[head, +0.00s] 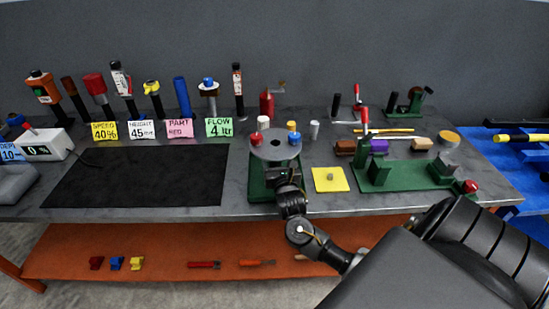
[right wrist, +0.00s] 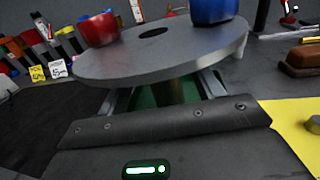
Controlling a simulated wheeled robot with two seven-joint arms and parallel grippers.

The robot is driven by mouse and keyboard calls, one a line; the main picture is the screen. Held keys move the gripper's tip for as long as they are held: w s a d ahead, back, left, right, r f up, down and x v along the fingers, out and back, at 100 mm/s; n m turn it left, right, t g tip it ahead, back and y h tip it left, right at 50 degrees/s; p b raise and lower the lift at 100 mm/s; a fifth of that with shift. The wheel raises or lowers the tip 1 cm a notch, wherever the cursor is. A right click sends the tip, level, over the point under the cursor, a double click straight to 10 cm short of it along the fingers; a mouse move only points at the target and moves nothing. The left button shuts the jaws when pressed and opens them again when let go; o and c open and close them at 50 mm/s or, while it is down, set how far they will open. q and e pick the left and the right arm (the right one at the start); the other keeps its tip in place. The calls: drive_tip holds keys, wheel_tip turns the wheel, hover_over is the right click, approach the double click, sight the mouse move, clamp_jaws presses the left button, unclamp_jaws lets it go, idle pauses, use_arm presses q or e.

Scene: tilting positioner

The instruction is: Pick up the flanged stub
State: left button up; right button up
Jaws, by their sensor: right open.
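A small grey stub (head: 330,176) stands on a yellow square mat (head: 330,186), right of the green tilting positioner. I take it for the flanged stub; its flange is too small to make out. It is partly cut off at the right edge of the right wrist view (right wrist: 314,124). My right gripper (head: 284,172) is in front of the positioner's grey round plate (head: 275,156), left of the mat. In the right wrist view my right gripper (right wrist: 163,92) has its fingers apart, the tips hidden behind the plate's near rim. My left gripper is out of view.
Red and blue cylindrical pieces (right wrist: 98,30) stand on the plate. A green fixture (head: 410,177) with a red knob (head: 468,186) is right of the mat. A black mat (head: 135,175) lies empty at left. Tools and signs line the back.

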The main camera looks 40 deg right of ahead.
drive_tip(key=p+x, duration=0.1)
drive_tip(key=x, duration=0.4)
drive_tip(key=shift+w+d+f, duration=0.1)
drive_tip(key=shift+d, duration=0.1)
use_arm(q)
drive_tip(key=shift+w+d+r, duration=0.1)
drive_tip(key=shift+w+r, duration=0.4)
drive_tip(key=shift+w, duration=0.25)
use_arm(e)
drive_tip(key=shift+c, duration=0.9)
clamp_jaws()
